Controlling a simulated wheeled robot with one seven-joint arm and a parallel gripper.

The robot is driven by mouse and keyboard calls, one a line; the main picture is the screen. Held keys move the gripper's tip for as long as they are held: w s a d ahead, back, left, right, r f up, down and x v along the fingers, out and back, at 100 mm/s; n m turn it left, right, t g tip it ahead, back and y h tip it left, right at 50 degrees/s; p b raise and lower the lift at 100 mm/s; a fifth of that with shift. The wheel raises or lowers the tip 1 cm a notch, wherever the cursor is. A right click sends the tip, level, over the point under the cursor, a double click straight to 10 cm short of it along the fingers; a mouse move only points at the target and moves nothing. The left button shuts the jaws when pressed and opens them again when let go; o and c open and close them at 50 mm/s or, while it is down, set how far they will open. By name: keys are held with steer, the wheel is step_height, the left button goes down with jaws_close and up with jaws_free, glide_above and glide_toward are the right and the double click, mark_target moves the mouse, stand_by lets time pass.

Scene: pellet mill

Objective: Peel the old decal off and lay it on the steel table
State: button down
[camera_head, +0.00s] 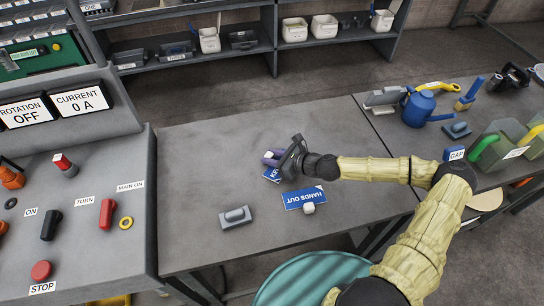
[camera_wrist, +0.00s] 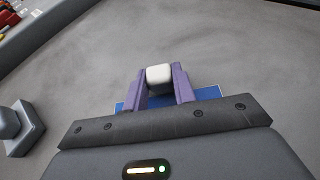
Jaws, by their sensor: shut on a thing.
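My gripper (camera_head: 271,160) is over the steel table (camera_head: 230,140), pointing down. In the wrist view its purple fingers (camera_wrist: 160,80) are shut on the white knob (camera_wrist: 159,77) of a blue decal (camera_wrist: 207,91). This decal also shows in the head view (camera_head: 271,175), mostly hidden under my gripper, with only part of its white lettering visible. It is at or close above the tabletop; I cannot tell whether it touches. A second blue decal (camera_head: 301,196), reading HANDS OUT and with a white knob at its edge, lies on the table to the right and nearer.
A grey handled block (camera_head: 236,217) sits near the table's front. A control console (camera_head: 90,235) with buttons stands left. A blue can (camera_head: 418,109) and other items crowd the right-hand bench. The table's back left is clear.

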steer(key=shift+f, duration=0.1)
stand_by(0.3)
jaws_free()
stand_by(0.4)
steer(key=shift+d, duration=0.1)
stand_by(0.4)
steer(key=shift+s+d, duration=0.4)
steer(key=shift+d, duration=0.2)
steer(key=shift+s+d, duration=0.35)
steer(key=shift+d, duration=0.25)
steer(key=shift+w+a+p, duration=0.15)
steer(key=shift+w+a, duration=0.25)
steer(key=shift+a, duration=0.3)
steer(key=shift+w+a+p, duration=0.15)
steer(key=shift+w+a, duration=0.2)
steer(key=shift+a, duration=0.3)
steer(key=shift+d, duration=0.1)
steer(key=shift+p+v, duration=1.8)
steer(key=shift+v, duration=2.65)
